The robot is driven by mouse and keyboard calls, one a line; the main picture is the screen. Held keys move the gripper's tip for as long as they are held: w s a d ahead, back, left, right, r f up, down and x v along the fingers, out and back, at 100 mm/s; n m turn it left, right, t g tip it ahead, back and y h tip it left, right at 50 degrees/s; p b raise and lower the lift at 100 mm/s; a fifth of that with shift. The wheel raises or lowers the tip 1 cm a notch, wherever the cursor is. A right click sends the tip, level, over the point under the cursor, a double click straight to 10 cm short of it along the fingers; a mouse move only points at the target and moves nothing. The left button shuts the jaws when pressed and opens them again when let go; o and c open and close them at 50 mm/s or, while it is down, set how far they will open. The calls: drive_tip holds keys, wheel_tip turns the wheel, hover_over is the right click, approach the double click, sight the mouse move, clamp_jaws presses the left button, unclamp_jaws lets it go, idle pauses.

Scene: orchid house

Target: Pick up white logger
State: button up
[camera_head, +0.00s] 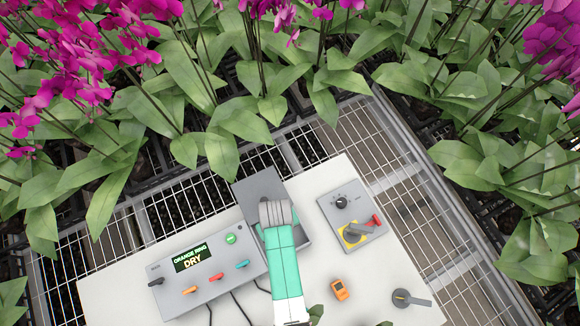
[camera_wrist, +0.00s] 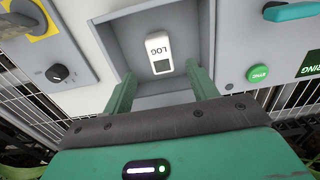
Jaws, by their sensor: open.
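The white logger (camera_wrist: 158,52), marked LOG and with a dark square window, lies in a grey open-topped box (camera_wrist: 117,38) in the wrist view. My gripper (camera_wrist: 162,80) is open, with one green finger on each side of the logger's near end. The fingers are apart from the logger and nothing is between them. In the head view my gripper (camera_head: 277,212) is above the grey box (camera_head: 258,186) and hides the logger.
A grey console (camera_head: 210,268) with a display reading ORANGE RING DRY stands left of the box. A small orange device (camera_head: 340,290) and a grey lever piece (camera_head: 411,299) lie on the white board. Orchids surround the bench.

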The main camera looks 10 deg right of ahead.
drive_tip(key=shift+a+f, duration=0.2)
drive_tip(key=shift+f, duration=0.85)
wheel_tip(320, 180, down, 5)
drive_tip(key=shift+d+f+b, duration=0.1)
drive_tip(key=shift+f+b, duration=0.1)
drive_tip(key=shift+b, duration=0.4)
drive_tip(key=c, duration=1.1)
wheel_tip(320, 180, up, 10)
drive_tip(key=shift+r+p, duration=0.1)
drive_tip(key=shift+p, duration=0.85)
